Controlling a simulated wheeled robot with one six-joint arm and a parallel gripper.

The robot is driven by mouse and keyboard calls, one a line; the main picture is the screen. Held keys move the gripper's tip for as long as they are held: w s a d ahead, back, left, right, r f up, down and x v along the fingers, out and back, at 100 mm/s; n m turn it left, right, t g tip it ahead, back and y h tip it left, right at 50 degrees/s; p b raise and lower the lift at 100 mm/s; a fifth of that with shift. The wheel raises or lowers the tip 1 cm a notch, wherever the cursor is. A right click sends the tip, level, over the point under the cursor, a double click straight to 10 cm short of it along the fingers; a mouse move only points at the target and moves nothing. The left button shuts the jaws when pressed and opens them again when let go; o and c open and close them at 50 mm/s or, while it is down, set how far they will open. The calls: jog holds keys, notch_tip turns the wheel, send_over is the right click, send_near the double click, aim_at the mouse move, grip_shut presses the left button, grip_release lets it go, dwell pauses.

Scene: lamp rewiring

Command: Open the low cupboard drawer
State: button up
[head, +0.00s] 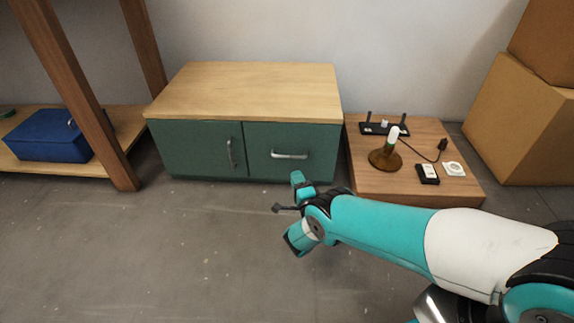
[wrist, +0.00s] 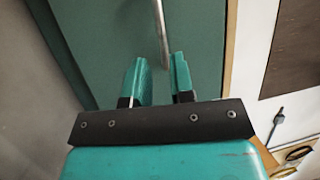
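The low cupboard (head: 240,82) has a pale wood top and dark green fronts. Its drawer (head: 318,165) is the right front and sits shut, flush with the left one. The drawer's horizontal metal handle (head: 290,156) is bare in the head view. My gripper (head: 295,211) is open and empty, low in front of the drawer and apart from the handle. In the wrist view the drawer front (wrist: 205,25) appears turned sideways. There the handle (wrist: 160,30) runs down towards the gap between the fingers of my gripper (wrist: 160,75); its depth relative to them is unclear.
The left front (head: 195,150) has an upright handle (head: 230,153). A low wooden table (head: 410,187) at right bears a lamp base (head: 384,159) and small electrical parts. Cardboard boxes (head: 520,120) stand far right. A wooden shelf with a blue box (head: 52,135) is left. Floor before the cupboard is clear.

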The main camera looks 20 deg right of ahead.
aim_at(287, 156)
jog(key=shift+b+x, duration=4.35)
jog(key=shift+x, duration=0.8)
grip_shut()
